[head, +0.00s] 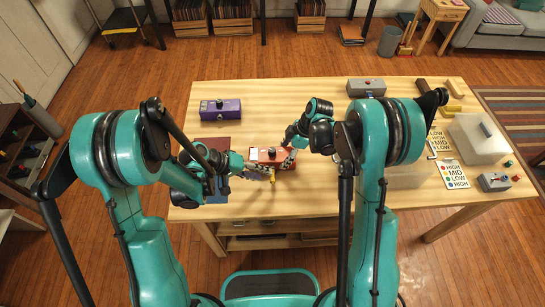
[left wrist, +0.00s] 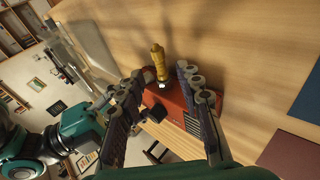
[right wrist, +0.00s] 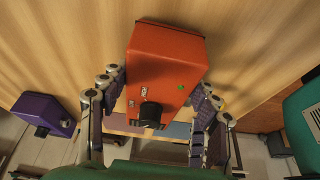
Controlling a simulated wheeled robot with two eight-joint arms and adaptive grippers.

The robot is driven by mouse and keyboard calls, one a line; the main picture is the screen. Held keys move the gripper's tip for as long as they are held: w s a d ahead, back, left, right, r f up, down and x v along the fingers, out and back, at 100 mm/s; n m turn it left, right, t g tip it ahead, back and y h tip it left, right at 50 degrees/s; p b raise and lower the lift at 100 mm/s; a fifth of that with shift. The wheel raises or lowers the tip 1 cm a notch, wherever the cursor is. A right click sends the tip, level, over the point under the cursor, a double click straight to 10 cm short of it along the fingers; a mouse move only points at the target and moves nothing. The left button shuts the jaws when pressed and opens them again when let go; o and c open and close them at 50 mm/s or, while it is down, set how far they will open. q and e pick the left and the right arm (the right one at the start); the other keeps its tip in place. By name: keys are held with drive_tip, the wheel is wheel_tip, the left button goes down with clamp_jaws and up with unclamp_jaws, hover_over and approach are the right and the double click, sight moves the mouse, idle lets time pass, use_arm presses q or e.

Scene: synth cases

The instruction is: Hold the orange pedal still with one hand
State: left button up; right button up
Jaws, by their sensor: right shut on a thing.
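The orange pedal (head: 265,154) lies on the table near its front edge. In the right wrist view the pedal (right wrist: 165,65) sits between the fingers of my right gripper (right wrist: 158,115), which is shut on it. In the left wrist view the pedal (left wrist: 174,103) shows between the spread fingers of my left gripper (left wrist: 160,82), which is open beside it. A yellow-handled piece with a metal collar (left wrist: 158,62) stands at the pedal's side; I cannot tell whether it is plugged in. It also shows in the head view (head: 272,176).
A purple pedal (head: 220,109) stands at the back left and a grey one (head: 366,87) at the back right. A pale box (head: 478,138), printed cards (head: 452,174) and a small grey box (head: 495,182) are at the right. The back middle of the table is clear.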

use_arm(q)
drive_tip(key=shift+x, duration=2.3)
clamp_jaws()
drive_tip(key=shift+o, duration=0.4)
unclamp_jaws()
drive_tip(key=v, duration=1.2)
drive_tip(key=shift+c, duration=0.4)
